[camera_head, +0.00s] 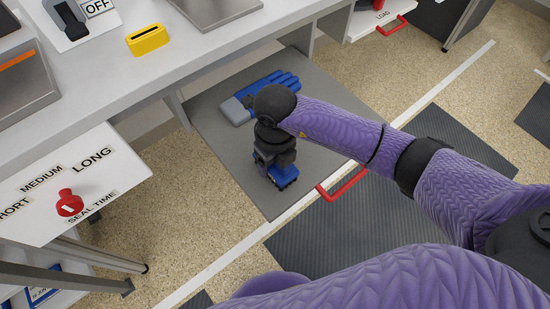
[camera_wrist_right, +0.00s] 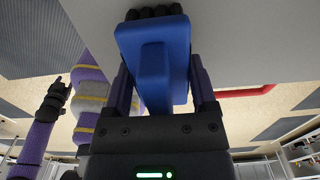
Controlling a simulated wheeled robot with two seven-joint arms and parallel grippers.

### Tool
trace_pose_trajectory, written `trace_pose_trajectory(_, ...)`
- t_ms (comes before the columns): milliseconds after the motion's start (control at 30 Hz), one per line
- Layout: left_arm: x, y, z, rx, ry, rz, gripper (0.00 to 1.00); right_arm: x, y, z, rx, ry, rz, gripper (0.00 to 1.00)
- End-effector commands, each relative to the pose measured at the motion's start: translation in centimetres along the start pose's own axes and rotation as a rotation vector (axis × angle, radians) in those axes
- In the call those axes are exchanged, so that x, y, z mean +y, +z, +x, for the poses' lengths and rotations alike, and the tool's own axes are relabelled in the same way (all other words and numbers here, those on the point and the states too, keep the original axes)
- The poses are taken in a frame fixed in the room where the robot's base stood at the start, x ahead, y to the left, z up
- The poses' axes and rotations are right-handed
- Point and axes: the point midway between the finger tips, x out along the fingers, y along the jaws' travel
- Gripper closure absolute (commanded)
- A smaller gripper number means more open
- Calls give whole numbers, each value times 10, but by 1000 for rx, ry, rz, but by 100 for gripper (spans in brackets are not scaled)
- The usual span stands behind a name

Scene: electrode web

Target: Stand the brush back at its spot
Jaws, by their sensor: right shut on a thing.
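The brush (camera_head: 285,177) has a blue body and handle, with dark bristles at its end. My right gripper (camera_head: 272,163) is shut on it, low over the grey pull-out shelf (camera_head: 225,148). In the right wrist view the blue brush (camera_wrist_right: 152,62) lies between the two fingers, its dark bristles pointing at the grey surface. The bristles look close to the shelf; I cannot tell whether they touch it. No marked spot for the brush can be made out. A dark gripper-like shape (camera_wrist_right: 58,96), apparently my left gripper, shows small in the right wrist view.
A blue and grey glove (camera_head: 262,97) lies on the shelf behind my right gripper. A red handle (camera_head: 341,184) is on the shelf's front edge. The white bench (camera_head: 200,60) is behind, with a yellow block (camera_head: 147,40). Bare shelf lies left of the gripper.

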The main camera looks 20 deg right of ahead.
Motion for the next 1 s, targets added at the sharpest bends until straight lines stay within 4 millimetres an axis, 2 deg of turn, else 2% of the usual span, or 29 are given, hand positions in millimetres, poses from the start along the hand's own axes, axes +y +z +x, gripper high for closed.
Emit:
trace_pose_trajectory(100, 1, 2, 2, -4, 1, 0, 41, 0, 0, 3, 0, 0, 1, 82)
trace_pose_trajectory(133, 1, 3, 2, -4, 1, 0, 41, 0, 0, 3, 0, 0, 1, 23)
trace_pose_trajectory(233, 1, 4, 1, -6, 2, 0, 41, 0, 0, 2, 0, 0, 1, 1)
trace_pose_trajectory(467, 2, 10, 0, -14, 4, 1, 41, 0, 0, 1, 0, 0, 1, 0)
trace_pose_trajectory(533, 2, 10, -5, -11, 3, 1, 41, 0, 0, -8, -2, -2, 1, 0)
trace_pose_trajectory(800, -2, 4, -44, 23, -2, 0, 41, -1, 1, -86, -7, -3, 0, 0)
trace_pose_trajectory(900, -3, 2, -52, 37, -3, 1, 41, 0, 1, -106, -6, -2, 1, 0)
trace_pose_trajectory(1000, -3, -1, -56, 46, -3, 2, 41, -1, 0, -118, -2, -2, 1, 0)
